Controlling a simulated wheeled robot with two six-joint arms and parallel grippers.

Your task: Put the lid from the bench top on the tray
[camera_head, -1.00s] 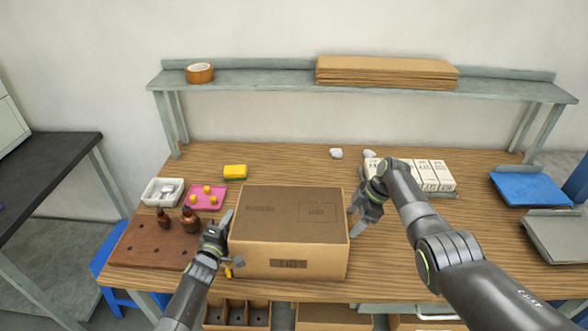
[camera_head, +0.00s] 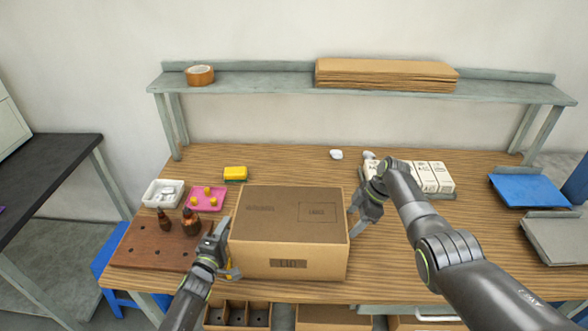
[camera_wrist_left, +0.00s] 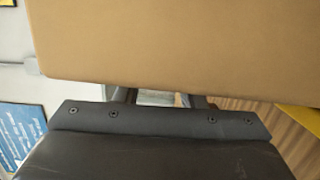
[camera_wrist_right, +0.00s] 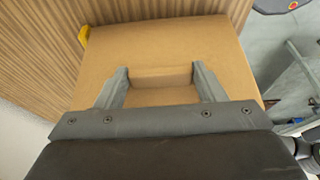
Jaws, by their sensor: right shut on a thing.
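A large brown cardboard box-shaped piece (camera_head: 289,266), closed on top, stands on the bench top (camera_head: 420,268). I see no separate lid, and cannot tell whether this piece is the lid. My right gripper (camera_head: 356,213) is shut on its right side; the right wrist view shows both fingers (camera_wrist_right: 160,88) against the cardboard. A grey tray (camera_head: 440,194) holding white cartons (camera_head: 432,176) lies behind my right arm.
A blue tray (camera_head: 528,188) lies at right. A shelf (camera_head: 260,82) spans the back.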

